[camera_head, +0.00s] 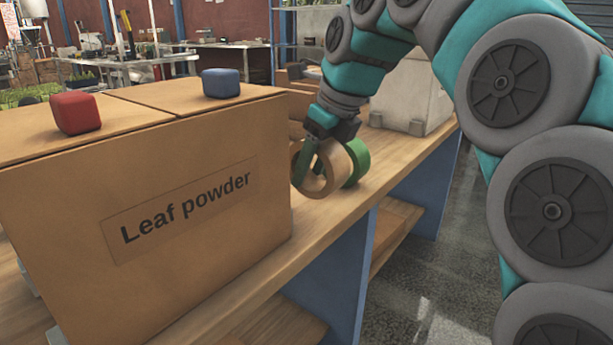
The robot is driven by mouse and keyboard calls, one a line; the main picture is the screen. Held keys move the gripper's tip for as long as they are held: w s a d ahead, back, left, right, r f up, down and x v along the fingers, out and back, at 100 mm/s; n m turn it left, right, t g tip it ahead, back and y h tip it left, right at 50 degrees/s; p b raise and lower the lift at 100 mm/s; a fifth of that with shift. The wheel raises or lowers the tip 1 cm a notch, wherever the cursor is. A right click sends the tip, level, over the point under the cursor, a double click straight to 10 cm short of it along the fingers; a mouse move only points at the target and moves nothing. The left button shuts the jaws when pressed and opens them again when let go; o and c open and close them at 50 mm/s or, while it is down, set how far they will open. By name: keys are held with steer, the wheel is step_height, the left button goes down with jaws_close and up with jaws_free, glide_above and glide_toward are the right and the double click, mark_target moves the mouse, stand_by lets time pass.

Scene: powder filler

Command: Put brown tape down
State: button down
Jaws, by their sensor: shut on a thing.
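The brown tape (335,167) is a roll standing on its edge at the wooden table (382,187), just right of the large cardboard box. My gripper (317,160) reaches down from above and is shut on the roll's wall, one finger showing through its hole. The roll's lower edge is at or very near the table top; I cannot tell if it touches. A green tape roll (358,162) stands right behind the brown tape, partly hidden by it.
The cardboard box (210,250) marked "Leaf powder" fills the left front, with a red block (76,113) and a blue block (221,83) on top. A pale container (412,97) stands farther back on the table. Bare table lies along the right edge.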

mark_target(306, 179)
steer(key=w, duration=0.1)
steer(key=w+a, duration=0.1)
steer(key=w, duration=0.1)
steer(key=shift+w+f, duration=0.1)
steer(key=shift+f, duration=1.85)
steer(key=shift+f, duration=0.15)
steer(key=shift+c, duration=1)
jaws_free()
steer(key=p+v, duration=0.1)
steer(key=v, duration=1)
steer(key=shift+w+a, duration=0.1)
steer(key=shift+d+r+p, duration=0.25)
steer(key=shift+r+p, duration=0.15)
steer(key=shift+r, duration=0.3)
steer(key=shift+s, duration=0.25)
